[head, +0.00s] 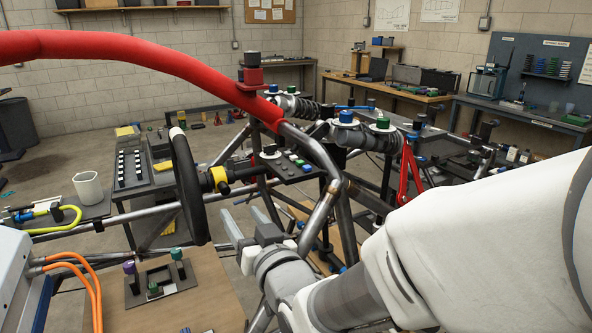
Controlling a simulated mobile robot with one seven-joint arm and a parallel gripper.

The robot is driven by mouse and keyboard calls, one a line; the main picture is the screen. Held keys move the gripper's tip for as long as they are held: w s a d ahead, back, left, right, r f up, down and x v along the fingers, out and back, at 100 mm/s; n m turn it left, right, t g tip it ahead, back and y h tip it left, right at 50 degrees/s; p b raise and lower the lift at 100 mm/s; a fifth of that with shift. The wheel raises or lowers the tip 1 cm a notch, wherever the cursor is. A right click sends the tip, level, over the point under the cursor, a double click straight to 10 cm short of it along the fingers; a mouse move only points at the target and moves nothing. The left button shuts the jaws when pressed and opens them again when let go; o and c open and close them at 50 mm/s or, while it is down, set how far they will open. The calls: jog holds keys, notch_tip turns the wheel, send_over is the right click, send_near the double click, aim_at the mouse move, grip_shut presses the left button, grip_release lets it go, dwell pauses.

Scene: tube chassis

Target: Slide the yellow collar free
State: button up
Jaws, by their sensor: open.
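The yellow collar (219,180) sits around the dark steering shaft, just right of the black steering wheel (186,185). A dark round knob shows on the collar's side facing me. My gripper (241,213) is below and to the right of the collar, with its two grey fingers apart, pointing up and to the left. Nothing shows between the fingers, and they look clear of the collar. The far side of the collar is hidden.
A red padded tube (150,55) arches above the wheel. Bare steel tubes (322,215) stand close to the right of my gripper. A small panel with coloured buttons (290,166) is right of the shaft. A wooden board (195,300) with a dark bracket lies lower left.

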aim_at(226, 192)
jog(key=x, duration=0.9)
grip_shut()
dwell(1.3)
